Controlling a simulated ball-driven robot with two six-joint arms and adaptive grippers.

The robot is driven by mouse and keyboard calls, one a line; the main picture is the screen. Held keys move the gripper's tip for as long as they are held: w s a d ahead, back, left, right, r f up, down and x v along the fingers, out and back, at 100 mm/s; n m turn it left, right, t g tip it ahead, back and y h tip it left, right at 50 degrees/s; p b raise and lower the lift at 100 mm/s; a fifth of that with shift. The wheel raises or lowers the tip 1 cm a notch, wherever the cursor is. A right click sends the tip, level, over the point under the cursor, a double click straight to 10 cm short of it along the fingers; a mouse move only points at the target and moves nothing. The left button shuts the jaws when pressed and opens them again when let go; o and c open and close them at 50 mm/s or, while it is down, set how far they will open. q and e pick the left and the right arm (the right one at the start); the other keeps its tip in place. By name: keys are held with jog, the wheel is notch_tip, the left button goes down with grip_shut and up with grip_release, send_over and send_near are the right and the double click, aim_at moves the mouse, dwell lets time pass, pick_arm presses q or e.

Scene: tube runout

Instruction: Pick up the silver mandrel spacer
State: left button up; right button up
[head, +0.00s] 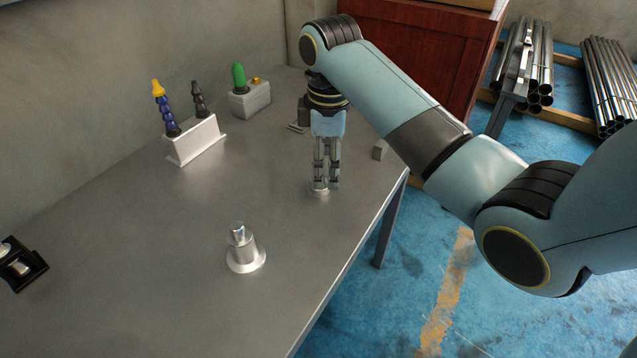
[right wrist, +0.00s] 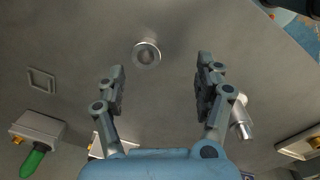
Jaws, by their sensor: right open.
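The silver mandrel spacer (head: 319,190) appears as a small, round silver piece on the table, directly under my right gripper. In the right wrist view the spacer (right wrist: 146,59) shows a bright rim around a darker middle, just beyond the fingertips and toward the left finger. My right gripper (head: 326,184) points straight down over it, and the gripper (right wrist: 161,78) is open with nothing between its fingers. In the head view the fingers partly cover the spacer, so I cannot tell whether they touch it. My left gripper is not in view.
A silver stepped post on a round flange (head: 246,262) stands in front. A white block with hose nozzles (head: 196,142) and a grey box with a green knob (head: 250,100) stand behind. A small grey block (head: 379,151) sits near the right edge. The table's middle is clear.

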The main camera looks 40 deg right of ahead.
jog(key=w+r+n, duration=0.2)
jog(key=w+r, duration=0.1)
jog(key=w, duration=0.1)
jog(key=shift+g, duration=0.3)
jog(key=f, duration=0.7)
jog(key=s+f, duration=0.1)
jog(key=f, duration=0.2)
jog(key=shift+d+f, duration=0.15)
jog(key=c, duration=1.3)
jog(key=shift+c, duration=0.5)
